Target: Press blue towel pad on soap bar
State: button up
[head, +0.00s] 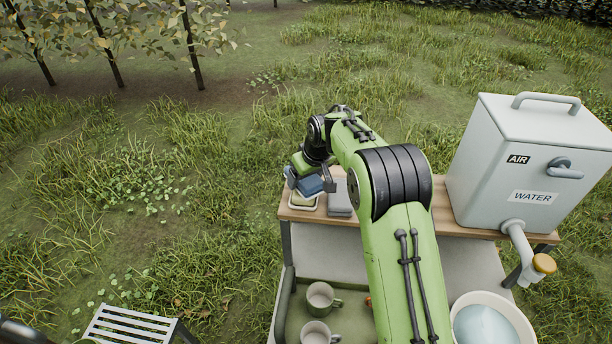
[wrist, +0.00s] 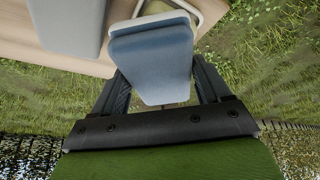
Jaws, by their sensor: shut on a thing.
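The blue towel pad (head: 309,185) is a thick folded block at the left end of the wooden shelf. My gripper (head: 325,180) is shut on it. In the wrist view the pad (wrist: 152,48) sits between the two dark fingers. Directly behind the pad is a pale dish (wrist: 192,8), which also shows on the shelf in the head view (head: 303,203). A yellowish-green patch, perhaps the soap bar (wrist: 158,6), peeks out inside the dish rim. The pad hides most of it, so I cannot tell whether they touch.
A grey folded cloth (head: 340,200) lies just right of the dish on the wooden shelf (head: 448,222). A large water tank (head: 490,165) with a tap stands at the right. Mugs (head: 321,297) and a white basin (head: 515,318) are lower down. Grass lies beyond the shelf.

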jog(key=shift+r+p, duration=1.6)
jog(key=shift+r, duration=1.5)
jog(key=shift+f, duration=0.2)
